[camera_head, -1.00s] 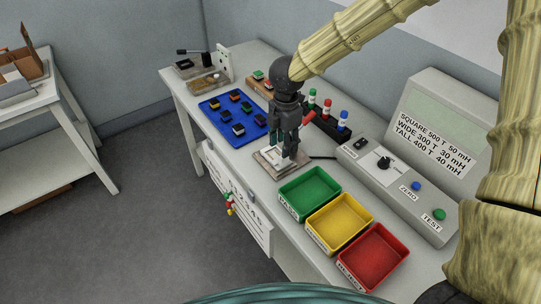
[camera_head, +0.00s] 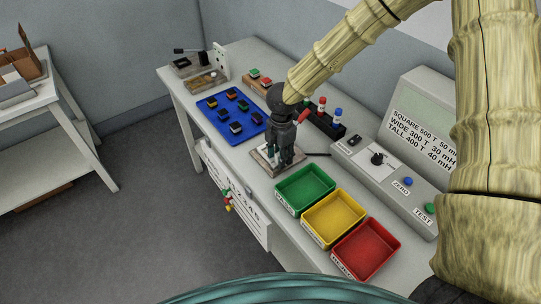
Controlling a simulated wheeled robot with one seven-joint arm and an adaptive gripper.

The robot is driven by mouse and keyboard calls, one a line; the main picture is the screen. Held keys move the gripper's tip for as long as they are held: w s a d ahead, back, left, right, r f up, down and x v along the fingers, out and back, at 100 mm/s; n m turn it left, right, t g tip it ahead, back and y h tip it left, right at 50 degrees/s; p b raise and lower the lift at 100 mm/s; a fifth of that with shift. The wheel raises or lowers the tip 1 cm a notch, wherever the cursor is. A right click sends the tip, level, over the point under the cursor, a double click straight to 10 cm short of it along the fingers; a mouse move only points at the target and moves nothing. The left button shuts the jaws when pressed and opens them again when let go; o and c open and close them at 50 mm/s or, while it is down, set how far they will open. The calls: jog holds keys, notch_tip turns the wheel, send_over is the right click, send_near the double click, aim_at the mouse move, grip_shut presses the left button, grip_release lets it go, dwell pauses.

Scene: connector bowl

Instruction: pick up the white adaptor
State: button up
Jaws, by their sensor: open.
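My gripper (camera_head: 281,160) is open and points down over a small pale fixture plate (camera_head: 263,161) on the bench, just behind the green tray. Small white parts show between and beside the dark fingers, low over the plate. One may be the white adaptor, but the fingers hide most of it and I cannot make out its shape. I cannot tell whether the fingers touch anything.
Green (camera_head: 305,188), yellow (camera_head: 334,218) and red (camera_head: 367,249) trays stand in front of the fixture. A blue mat (camera_head: 213,131) with several small blocks lies to the left. A rack of coloured-top pieces (camera_head: 325,123) and a grey tester (camera_head: 385,176) stand to the right.

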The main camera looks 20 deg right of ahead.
jog(key=shift+c, duration=0.5)
jog(key=c, duration=0.7)
grip_shut()
